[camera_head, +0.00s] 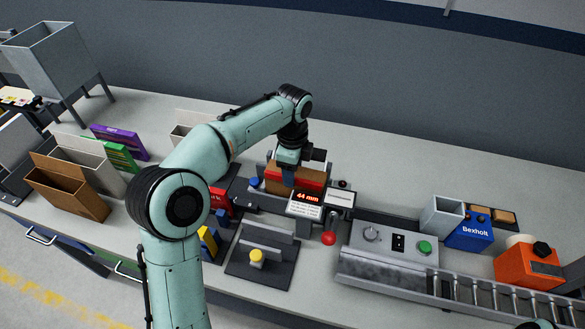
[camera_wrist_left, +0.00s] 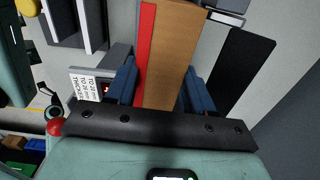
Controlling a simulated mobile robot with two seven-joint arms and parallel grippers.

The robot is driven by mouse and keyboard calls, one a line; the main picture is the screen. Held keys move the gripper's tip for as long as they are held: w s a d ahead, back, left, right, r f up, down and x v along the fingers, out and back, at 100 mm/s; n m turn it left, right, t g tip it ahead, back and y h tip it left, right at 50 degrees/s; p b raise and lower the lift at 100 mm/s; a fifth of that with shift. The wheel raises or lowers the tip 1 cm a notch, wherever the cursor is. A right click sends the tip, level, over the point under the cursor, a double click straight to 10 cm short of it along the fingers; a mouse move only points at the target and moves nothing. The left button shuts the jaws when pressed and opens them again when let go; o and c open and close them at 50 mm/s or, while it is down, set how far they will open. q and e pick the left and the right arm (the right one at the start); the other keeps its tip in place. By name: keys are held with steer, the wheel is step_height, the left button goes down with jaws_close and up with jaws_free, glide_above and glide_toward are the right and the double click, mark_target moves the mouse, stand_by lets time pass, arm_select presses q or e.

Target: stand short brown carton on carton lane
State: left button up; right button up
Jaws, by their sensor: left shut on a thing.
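My left gripper (camera_head: 287,178) reaches down from above onto a carton with a brown top and a red side (camera_head: 310,178). In the left wrist view its blue fingers (camera_wrist_left: 158,88) stand on both sides of this brown carton (camera_wrist_left: 175,50), shut on it; a red strip runs along its left side. The carton is at the gauge with a red "44 mm" display (camera_head: 306,197). I cannot tell whether it rests on the gauge. I cannot make out for sure which surface is the carton lane. My right gripper is not in view.
Open brown (camera_head: 72,190) and grey boxes, with purple (camera_head: 118,142) and green cartons, stand at the left. A dark fixture with a yellow knob (camera_head: 256,256) lies in front. A control box (camera_head: 388,248), a roller conveyor (camera_head: 470,288) and an orange device (camera_head: 528,264) are at the right.

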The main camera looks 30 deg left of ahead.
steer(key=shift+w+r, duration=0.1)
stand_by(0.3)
arm_select(q)
steer(key=o, duration=1.1)
step_height(320, 180, up, 13)
steer(key=p, duration=0.3)
steer(key=shift+s+r, duration=0.1)
steer(key=shift+r, duration=0.05)
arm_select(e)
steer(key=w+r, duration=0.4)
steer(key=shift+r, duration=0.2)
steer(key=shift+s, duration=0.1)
